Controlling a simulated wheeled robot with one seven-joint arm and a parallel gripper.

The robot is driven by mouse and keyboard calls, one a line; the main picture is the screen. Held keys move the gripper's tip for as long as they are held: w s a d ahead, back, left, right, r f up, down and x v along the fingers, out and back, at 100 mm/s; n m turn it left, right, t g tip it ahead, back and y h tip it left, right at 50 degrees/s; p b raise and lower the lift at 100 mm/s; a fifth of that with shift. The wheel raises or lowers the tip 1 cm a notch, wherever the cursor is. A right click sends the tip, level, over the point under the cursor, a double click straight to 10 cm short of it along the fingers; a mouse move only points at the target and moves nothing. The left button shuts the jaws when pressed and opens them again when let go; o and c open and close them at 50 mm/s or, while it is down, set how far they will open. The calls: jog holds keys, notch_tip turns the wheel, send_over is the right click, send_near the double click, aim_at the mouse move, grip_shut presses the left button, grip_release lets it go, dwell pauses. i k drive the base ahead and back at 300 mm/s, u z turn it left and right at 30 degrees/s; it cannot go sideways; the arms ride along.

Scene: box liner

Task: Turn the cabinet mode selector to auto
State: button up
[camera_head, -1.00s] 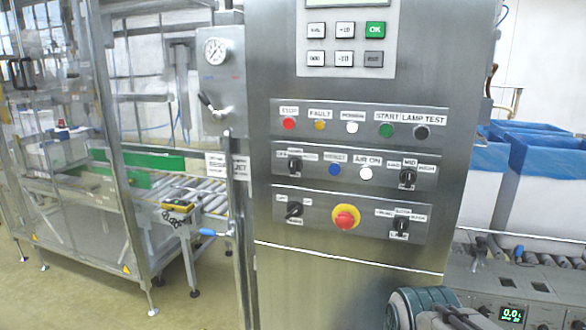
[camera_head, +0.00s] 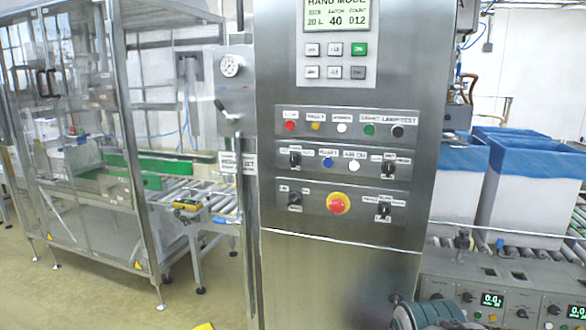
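The cabinet (camera_head: 340,270) is a tall steel panel in the middle of the view. Its display (camera_head: 336,14) reads HAND MODE, with 20 L, 40 and 012 below. Black rotary selectors sit in the two lower rows: upper left (camera_head: 295,160), upper right (camera_head: 388,169), lower left (camera_head: 295,200) and lower right (camera_head: 384,210). Their labels are too blurred to tell which is the mode selector or where auto lies. A teal and grey rounded part of my arm (camera_head: 428,314) shows at the bottom edge, apart from the selectors. My gripper is not in view.
A red emergency stop (camera_head: 338,204) on a yellow ring sits between the lower selectors. A lever (camera_head: 226,110) and gauge (camera_head: 230,65) stand left of the cabinet. A glass-walled conveyor machine (camera_head: 130,150) is farther left. Blue-lined boxes (camera_head: 525,190) and control units (camera_head: 490,290) are at right.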

aim_at(295, 159)
jog(key=z, duration=0.5)
jog(key=i, duration=0.65)
jog(key=u, duration=1.65)
